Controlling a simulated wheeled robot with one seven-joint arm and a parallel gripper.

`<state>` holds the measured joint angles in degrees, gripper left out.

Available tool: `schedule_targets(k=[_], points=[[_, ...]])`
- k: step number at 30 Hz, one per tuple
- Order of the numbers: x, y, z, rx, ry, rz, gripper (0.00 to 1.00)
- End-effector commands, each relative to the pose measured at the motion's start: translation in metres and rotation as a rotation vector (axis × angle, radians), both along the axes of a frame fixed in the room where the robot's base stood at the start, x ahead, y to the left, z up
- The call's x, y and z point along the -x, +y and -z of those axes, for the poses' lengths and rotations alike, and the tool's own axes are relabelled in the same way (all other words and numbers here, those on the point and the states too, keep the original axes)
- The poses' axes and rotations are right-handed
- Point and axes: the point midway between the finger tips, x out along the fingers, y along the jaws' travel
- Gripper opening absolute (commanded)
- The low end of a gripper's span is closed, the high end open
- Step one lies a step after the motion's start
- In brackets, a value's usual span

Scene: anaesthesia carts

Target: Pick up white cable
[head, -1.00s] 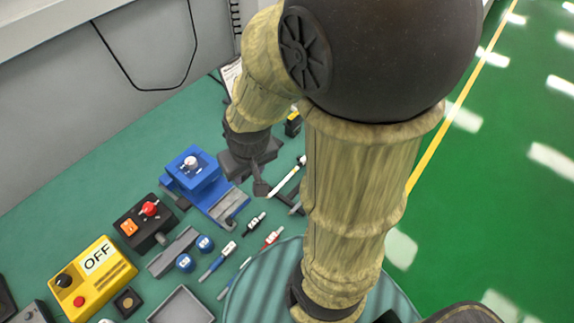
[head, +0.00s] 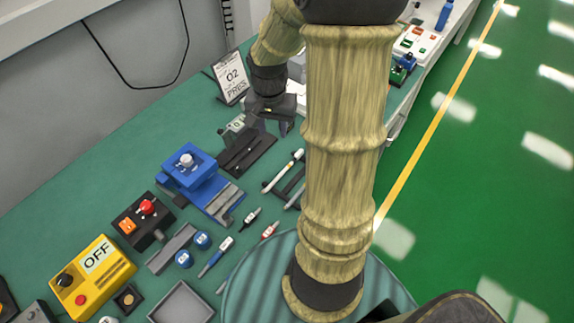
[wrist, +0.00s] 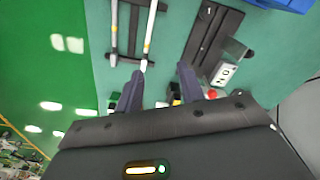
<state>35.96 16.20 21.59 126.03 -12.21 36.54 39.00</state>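A white rod-like piece with a yellow band (head: 283,170), the likeliest white cable, lies across a black rack (head: 294,186) on the green bench. It also shows in the wrist view (wrist: 150,35), running up the picture beside a second pale bar of the rack (wrist: 114,35). My gripper (head: 271,123) is further back along the bench than the white piece, over the far side of a black fixture. In the wrist view my gripper (wrist: 160,82) has its two dark fingers apart, with nothing held between them. The white piece's near end appears close to the left finger.
A black slotted fixture (head: 246,153) lies beside the rack. A blue vise-like block (head: 190,168), markers (head: 216,257), a yellow OFF box (head: 93,275) and a grey tray (head: 181,304) stand nearer. A sign card (head: 232,78) stands behind my gripper.

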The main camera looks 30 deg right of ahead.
Motion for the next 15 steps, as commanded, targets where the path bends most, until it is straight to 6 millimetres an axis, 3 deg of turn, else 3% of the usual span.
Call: schedule_targets(k=[1,6,10,15], points=[[-0.004,-0.017,-0.001,-0.010,0.008,0.081,0.39],[-0.010,-0.063,-0.005,-0.034,0.027,0.321,0.39],[-0.012,-0.083,-0.007,-0.044,0.032,0.429,0.39],[-0.012,-0.087,-0.007,-0.046,0.034,0.459,0.39]])
